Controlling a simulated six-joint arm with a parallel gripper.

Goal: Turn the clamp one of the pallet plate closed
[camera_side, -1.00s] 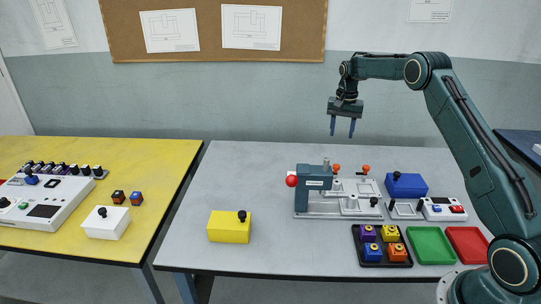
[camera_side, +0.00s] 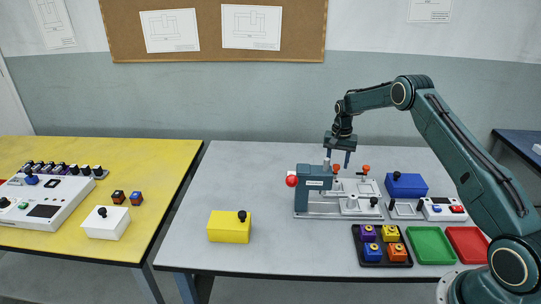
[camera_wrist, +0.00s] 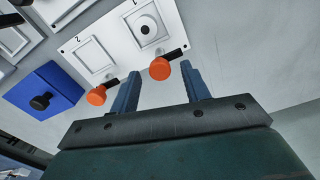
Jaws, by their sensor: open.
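The pallet plate (camera_wrist: 98,52) is white with marked nests 1 and 2. Clamp one (camera_wrist: 160,68) is an orange knob on a short black lever at the plate's edge by nest 1; it is the left orange knob (camera_side: 337,168) in the side view. Clamp two (camera_wrist: 97,96) has a like knob by nest 2. My gripper (camera_side: 337,158) is open and points down over the plate's back edge. In the wrist view, clamp one's knob shows between my fingers (camera_wrist: 160,76), apart from both. Clamp two's knob lies outside the left finger.
A teal gantry block (camera_side: 308,181) with a red knob stands left of the plate. A blue box (camera_side: 406,185) and a white button box (camera_side: 443,209) stand right. A black tray with colored blocks (camera_side: 370,262) is in front. The table behind the plate is clear.

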